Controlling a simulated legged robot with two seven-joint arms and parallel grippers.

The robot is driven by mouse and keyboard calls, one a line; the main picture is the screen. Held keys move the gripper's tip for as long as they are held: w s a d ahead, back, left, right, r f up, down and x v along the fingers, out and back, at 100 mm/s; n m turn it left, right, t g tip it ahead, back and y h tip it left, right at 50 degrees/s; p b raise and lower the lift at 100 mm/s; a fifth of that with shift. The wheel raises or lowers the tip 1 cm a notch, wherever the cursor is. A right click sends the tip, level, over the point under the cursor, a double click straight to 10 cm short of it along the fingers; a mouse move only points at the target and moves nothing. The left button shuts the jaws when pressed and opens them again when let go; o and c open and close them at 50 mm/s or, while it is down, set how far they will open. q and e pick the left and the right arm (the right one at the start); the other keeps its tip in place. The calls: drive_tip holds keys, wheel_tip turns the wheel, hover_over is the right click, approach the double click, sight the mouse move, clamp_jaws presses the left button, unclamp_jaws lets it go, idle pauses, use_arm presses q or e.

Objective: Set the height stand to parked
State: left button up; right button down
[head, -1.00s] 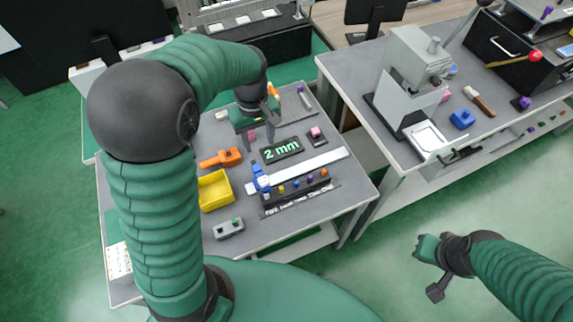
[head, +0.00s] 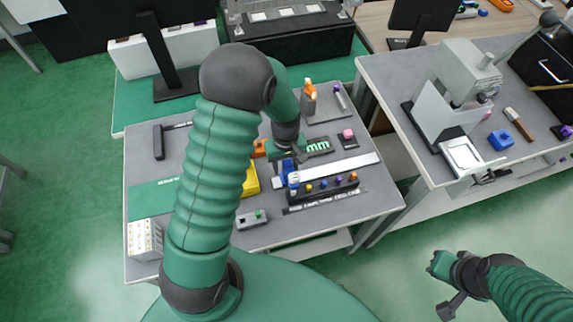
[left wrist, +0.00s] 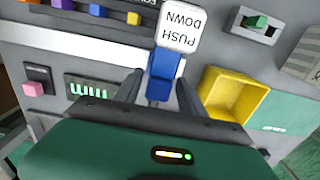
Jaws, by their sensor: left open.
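No readable label names the height stand, so I cannot tell for sure which fixture it is. A blue clamp piece (head: 284,169) stands by the left end of a pale rail (head: 345,168). In the left wrist view the blue piece (left wrist: 164,76) joins a white plate (left wrist: 180,27) reading "PUSH DOWN". My left gripper (left wrist: 158,92) is open, its fingers on either side of the blue piece; contact is unclear. In the head view its tips are partly hidden. A display (head: 318,147) shows "mm", its number covered. My right gripper (head: 448,285) hangs empty over the floor; its opening is unclear.
A yellow tray (left wrist: 238,92), a grey switch box (head: 251,219) and a black strip with coloured knobs (head: 325,190) are close by. A pink button (head: 348,134) sits behind the rail. A grey machine (head: 470,70) stands on the right table.

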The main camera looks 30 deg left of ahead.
use_arm(q)
drive_tip(key=shift+a, duration=0.1)
drive_tip(key=shift+c, duration=1.9)
drive_tip(key=shift+d+r, duration=0.15)
drive_tip(key=shift+d, duration=0.45)
clamp_jaws()
drive_tip(key=shift+s+a, duration=0.15)
drive_tip(key=shift+a, duration=0.05)
